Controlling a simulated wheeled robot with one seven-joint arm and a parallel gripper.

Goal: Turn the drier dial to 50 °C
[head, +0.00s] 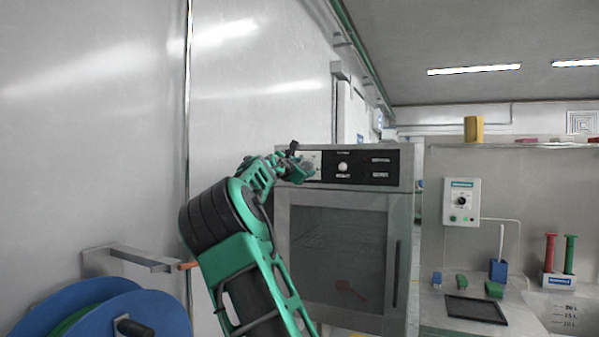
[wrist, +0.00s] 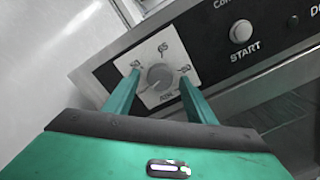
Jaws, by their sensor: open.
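The drier (head: 340,215) is a grey oven-like box with a glass door and a black control panel on top. Its dial (wrist: 161,76) is a round grey knob on a white plate at the panel's left end. The plate shows "65" above the dial and a label below; the left and right labels are too blurred to read surely. I cannot make out the dial's pointer. My gripper (wrist: 160,82) is open, its two green fingers on either side of the dial; contact cannot be told. In the head view my gripper (head: 299,166) is at the panel's left end, covering part of the plate.
A START button (wrist: 241,31) sits right of the dial. A wall (head: 260,90) stands close behind and left of my arm. Blue reels (head: 150,305) are low at left. A bench with a control box (head: 461,202) is at right.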

